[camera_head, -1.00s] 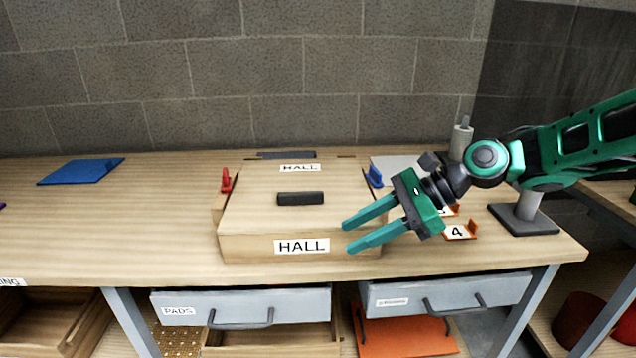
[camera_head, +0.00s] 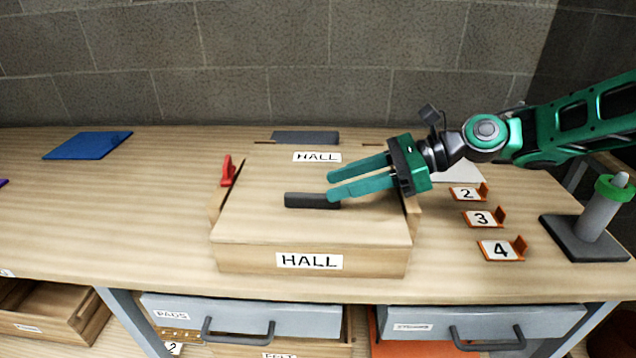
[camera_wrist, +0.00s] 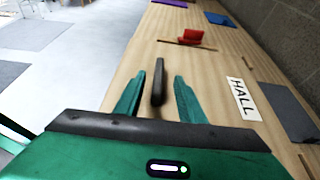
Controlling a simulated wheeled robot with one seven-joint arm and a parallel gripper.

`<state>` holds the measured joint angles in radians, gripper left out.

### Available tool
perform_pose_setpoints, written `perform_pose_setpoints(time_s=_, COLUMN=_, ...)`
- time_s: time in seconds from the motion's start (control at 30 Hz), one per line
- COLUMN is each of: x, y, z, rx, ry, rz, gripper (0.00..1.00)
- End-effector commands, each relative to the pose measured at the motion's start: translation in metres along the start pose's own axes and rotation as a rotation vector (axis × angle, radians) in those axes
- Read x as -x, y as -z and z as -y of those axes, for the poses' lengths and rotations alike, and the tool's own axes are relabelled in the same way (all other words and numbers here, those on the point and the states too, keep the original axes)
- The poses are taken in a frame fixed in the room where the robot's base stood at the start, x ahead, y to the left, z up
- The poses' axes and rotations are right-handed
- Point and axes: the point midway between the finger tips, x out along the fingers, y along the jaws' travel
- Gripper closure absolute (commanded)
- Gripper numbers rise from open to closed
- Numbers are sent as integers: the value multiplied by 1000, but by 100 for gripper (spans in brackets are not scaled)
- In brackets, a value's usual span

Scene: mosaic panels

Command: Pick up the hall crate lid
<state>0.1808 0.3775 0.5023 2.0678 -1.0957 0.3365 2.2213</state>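The hall crate (camera_head: 235,258) is a pale wooden box with a HALL label on its front, standing on the workbench. Its flat wooden lid (camera_head: 265,180) is on top, with another HALL label near the back edge. A dark bar handle (camera_head: 300,200) is in the middle of the lid. My gripper (camera_head: 330,187) is open and comes in from the right over the lid, with its fingertips at the right end of the handle. In the wrist view, the handle (camera_wrist: 158,80) lies between the two open fingers; I cannot tell whether either touches it.
A red clip (camera_head: 228,171) stands left of the crate. A blue sheet (camera_head: 88,145) lies at the back left. Numbered orange holders (camera_head: 501,249) and a grey-based post (camera_head: 585,239) stand to the right. A dark plate (camera_head: 305,137) lies behind the lid.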

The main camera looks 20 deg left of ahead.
Motion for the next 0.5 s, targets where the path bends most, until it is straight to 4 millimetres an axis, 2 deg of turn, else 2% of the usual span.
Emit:
perform_pose_setpoints(time_s=0.1, x=-10, y=2, z=1, rx=-2, ry=4, rz=-1, gripper=64)
perform_pose_setpoints(time_s=0.27, x=-17, y=3, z=2, rx=-4, ry=9, rz=-2, gripper=64)
perform_pose_setpoints(time_s=0.5, x=-46, y=10, z=-1, rx=-5, ry=7, rz=-1, gripper=64)
